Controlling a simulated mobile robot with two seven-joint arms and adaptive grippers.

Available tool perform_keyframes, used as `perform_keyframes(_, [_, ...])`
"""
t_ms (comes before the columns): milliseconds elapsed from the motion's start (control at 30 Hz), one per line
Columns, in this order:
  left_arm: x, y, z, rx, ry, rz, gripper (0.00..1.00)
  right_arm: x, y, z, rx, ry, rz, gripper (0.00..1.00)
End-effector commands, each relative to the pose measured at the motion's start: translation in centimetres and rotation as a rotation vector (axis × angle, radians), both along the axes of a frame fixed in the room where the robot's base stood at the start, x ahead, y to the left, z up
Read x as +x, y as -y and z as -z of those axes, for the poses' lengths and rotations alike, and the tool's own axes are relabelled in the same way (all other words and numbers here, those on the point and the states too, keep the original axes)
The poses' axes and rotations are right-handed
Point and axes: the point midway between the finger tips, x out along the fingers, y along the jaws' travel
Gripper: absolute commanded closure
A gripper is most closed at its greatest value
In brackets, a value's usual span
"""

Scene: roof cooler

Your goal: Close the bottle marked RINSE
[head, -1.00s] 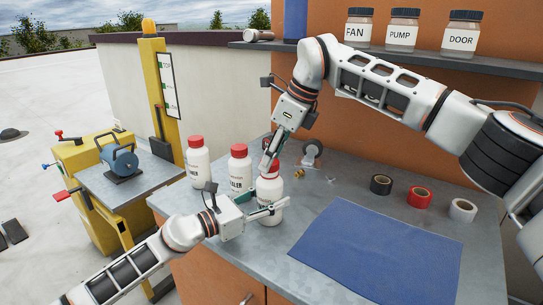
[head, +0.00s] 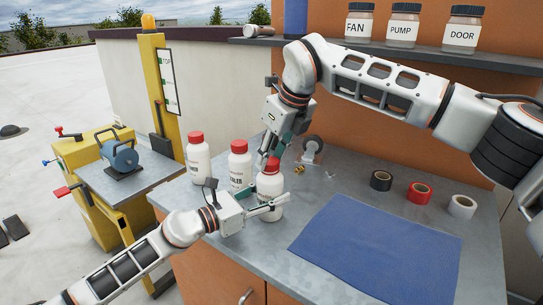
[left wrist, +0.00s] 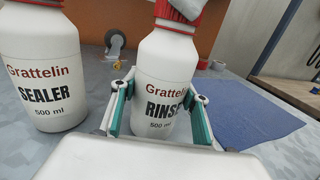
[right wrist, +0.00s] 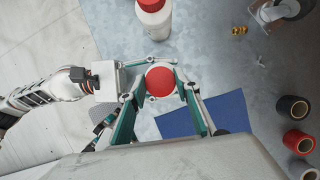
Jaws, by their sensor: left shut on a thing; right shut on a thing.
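The white RINSE bottle (head: 269,192) stands upright on the grey bench, its label facing the left wrist camera (left wrist: 160,70). My left gripper (left wrist: 160,108) is shut around its lower body from the front; it also shows in the head view (head: 266,208). A red cap (right wrist: 160,80) sits on top of the bottle. My right gripper (right wrist: 161,92) is shut on the cap from above, one finger on each side. In the head view my right gripper (head: 273,160) partly covers the cap. The thread under the cap is hidden, so I cannot tell how tight it is.
The SEALER bottle (left wrist: 40,75) stands close on the left, with another red-capped bottle (head: 198,162) beyond it. A blue mat (head: 375,245) lies to the right. Tape rolls (head: 419,194) and a caster (head: 312,146) are behind. A shelf with jars (head: 402,28) is above.

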Motion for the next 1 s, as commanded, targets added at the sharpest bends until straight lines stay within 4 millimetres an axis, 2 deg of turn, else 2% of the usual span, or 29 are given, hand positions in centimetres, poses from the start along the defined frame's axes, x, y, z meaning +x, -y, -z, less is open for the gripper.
perform_keyframes(267, [0.02, -0.05, 0.06, 0.001, -0.001, -0.001, 1.0, -0.12, -0.38, -0.1, -0.002, 0.007, 0.421, 0.75])
perform_keyframes(600, [0.02, -0.05, 0.07, 0.0, -0.001, -0.001, 1.0, 0.03, -0.64, 0.04, -0.001, 0.008, 1.107, 0.75])
perform_keyframes(767, [0.01, -0.03, 0.06, 0.001, -0.001, 0.0, 1.0, -0.01, -0.58, -0.01, 0.003, 0.007, 1.252, 0.75])
perform_keyframes(1000, [0.01, -0.03, 0.07, 0.0, -0.001, 0.0, 1.0, -0.03, -0.57, -0.02, 0.005, 0.006, 1.271, 0.75])
